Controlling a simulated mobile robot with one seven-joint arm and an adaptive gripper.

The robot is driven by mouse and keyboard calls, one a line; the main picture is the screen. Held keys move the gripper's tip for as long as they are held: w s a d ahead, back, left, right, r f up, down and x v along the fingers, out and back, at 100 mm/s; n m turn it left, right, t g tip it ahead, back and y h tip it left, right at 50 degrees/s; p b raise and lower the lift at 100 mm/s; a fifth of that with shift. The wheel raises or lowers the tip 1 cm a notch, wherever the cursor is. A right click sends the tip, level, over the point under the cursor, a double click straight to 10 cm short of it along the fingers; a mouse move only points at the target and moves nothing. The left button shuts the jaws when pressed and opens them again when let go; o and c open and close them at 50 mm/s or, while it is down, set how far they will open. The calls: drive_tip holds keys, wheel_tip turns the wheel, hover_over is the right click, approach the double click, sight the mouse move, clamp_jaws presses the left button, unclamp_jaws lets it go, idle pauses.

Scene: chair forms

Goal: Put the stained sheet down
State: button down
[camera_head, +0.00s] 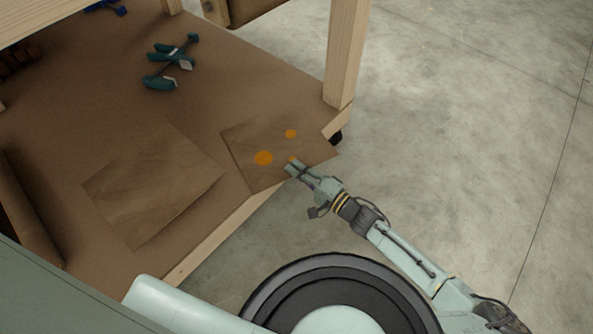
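The stained sheet (243,136) is a thin brown wooden sheet with orange spots. It is at the right front corner of the low wooden shelf, and its corner reaches past the shelf's front edge. My gripper (292,167) is at the sheet's front edge, with its fingertips over or against the sheet beside an orange spot. The fingers are small and partly merge with the sheet, so I cannot tell whether they grip it. I also cannot tell whether the sheet lies flat on the shelf or is held just above it.
A plain wooden sheet (150,190) lies on the shelf (95,125) to the left. Teal clamps (170,65) lie further back. A wooden post (346,50) stands at the shelf's right corner, with a dark caster (336,138) below. The concrete floor (470,130) to the right is clear.

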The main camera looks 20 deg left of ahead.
drive_tip(key=shift+f, duration=0.1)
drive_tip(key=c, duration=1.8)
unclamp_jaws()
